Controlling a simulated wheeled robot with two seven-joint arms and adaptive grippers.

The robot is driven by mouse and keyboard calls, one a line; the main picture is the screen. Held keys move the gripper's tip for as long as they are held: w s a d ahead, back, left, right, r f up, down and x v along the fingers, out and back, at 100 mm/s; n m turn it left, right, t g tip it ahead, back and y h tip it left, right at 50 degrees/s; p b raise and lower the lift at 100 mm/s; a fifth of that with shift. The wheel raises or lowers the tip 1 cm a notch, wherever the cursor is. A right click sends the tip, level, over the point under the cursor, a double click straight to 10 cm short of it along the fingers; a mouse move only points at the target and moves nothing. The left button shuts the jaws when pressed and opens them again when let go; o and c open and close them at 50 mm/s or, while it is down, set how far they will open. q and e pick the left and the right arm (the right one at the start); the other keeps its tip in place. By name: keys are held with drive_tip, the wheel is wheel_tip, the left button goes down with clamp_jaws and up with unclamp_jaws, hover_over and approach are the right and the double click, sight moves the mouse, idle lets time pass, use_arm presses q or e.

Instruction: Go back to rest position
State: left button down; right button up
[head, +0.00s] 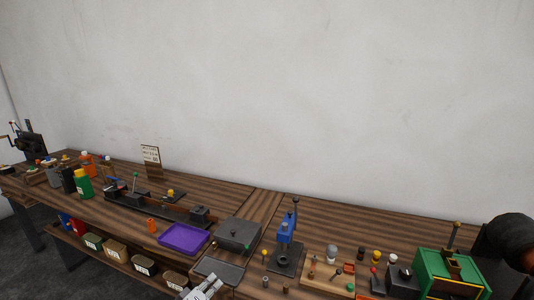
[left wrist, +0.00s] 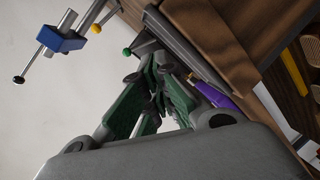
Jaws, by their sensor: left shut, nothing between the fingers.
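My left gripper (head: 205,288) shows at the bottom edge of the head view, in front of the workbench (head: 335,223) and below the dark grey box. In the left wrist view its green-padded fingers (left wrist: 163,88) are closed together with nothing held. A blue lever press (head: 285,243) stands on the bench to its right; it also shows in the left wrist view (left wrist: 62,41). My right gripper is in neither view.
A purple tray (head: 184,239) and a dark grey box (head: 238,234) lie along the bench front. A green machine (head: 452,274) stands at the right, beside small knobbed parts. Bins (head: 145,265) sit on a lower shelf. The space above the bench is clear.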

use_arm(q)
drive_tip(key=s+a+f+m+g+y, duration=0.25)
drive_tip(key=s+m+g, duration=0.25)
drive_tip(key=s, duration=0.8)
drive_tip(key=s+a+f+m+g+y, duration=0.1)
drive_tip(key=s+a+m+g+y, duration=0.3)
drive_tip(key=s, duration=1)
wheel_tip(320, 180, down, 32)
drive_tip(key=s+d+g+h, duration=0.1)
drive_tip(key=s+d+g, duration=0.1)
drive_tip(key=g, duration=0.1)
drive_tip(key=s+a+f, duration=0.2)
drive_tip(key=s+f, duration=0.8)
drive_tip(key=s, duration=0.1)
drive_tip(key=s+a+f+m, duration=0.1)
drive_tip(key=s+f, duration=0.9)
drive_tip(key=s, duration=0.1)
drive_tip(key=shift+s+a+f+g, duration=0.25)
drive_tip(key=shift+a+f+g, duration=0.05)
drive_tip(key=shift+a+g, duration=0.1)
drive_tip(key=c, duration=2.2)
unclamp_jaws()
